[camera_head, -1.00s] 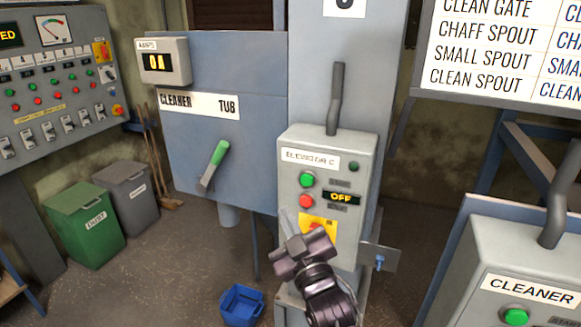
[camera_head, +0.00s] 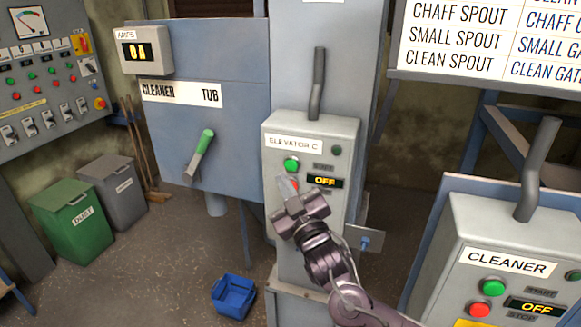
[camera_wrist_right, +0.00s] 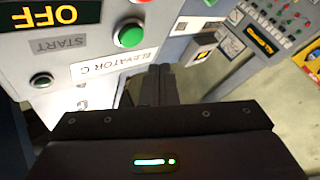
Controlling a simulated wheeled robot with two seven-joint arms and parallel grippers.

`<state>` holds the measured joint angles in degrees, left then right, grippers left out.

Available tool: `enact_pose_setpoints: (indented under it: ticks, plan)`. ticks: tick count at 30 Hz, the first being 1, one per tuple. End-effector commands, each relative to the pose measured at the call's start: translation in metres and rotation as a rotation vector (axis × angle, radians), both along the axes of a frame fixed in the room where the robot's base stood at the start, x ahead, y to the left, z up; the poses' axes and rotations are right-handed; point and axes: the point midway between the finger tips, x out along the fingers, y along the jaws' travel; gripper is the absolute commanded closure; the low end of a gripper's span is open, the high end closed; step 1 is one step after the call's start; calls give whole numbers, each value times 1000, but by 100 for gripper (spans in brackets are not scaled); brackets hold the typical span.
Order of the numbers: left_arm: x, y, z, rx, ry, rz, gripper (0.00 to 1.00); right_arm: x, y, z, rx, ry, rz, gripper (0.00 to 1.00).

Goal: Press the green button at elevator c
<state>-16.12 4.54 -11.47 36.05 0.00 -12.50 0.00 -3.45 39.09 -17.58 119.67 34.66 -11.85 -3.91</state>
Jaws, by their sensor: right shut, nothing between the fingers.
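The grey elevator C box (camera_head: 345,150) stands in the middle of the head view, with a label reading ELEVATOR C (camera_head: 293,144). Its green button (camera_head: 291,165) is on the left of the panel, and it also shows in the right wrist view (camera_wrist_right: 131,37), where the picture is upside down. The box display (camera_head: 325,182) reads OFF. My right gripper (camera_head: 287,188) is shut and empty, its fingertips just below the green button in the head view. It covers most of the red button and the lower panel. Contact is not visible. My left gripper is not in view.
A blue bin (camera_head: 233,296) is on the floor to the left.

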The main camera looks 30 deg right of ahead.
Motion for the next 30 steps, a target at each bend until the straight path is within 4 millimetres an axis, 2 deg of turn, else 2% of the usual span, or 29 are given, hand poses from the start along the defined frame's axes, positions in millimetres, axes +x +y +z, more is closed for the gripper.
enact_pose_setpoints:
  ticks: [6, 9, 23, 30]
  plan:
    - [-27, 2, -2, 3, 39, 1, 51, 14, -15, 0, -1, 0, 0, 100]
    - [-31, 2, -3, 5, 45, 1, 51, 17, -19, 0, -1, 0, 0, 100]
    - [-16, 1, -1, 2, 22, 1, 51, 18, -20, 0, 0, 0, 1, 100]
    - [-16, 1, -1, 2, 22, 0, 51, 18, -20, 0, 0, 0, 1, 100]
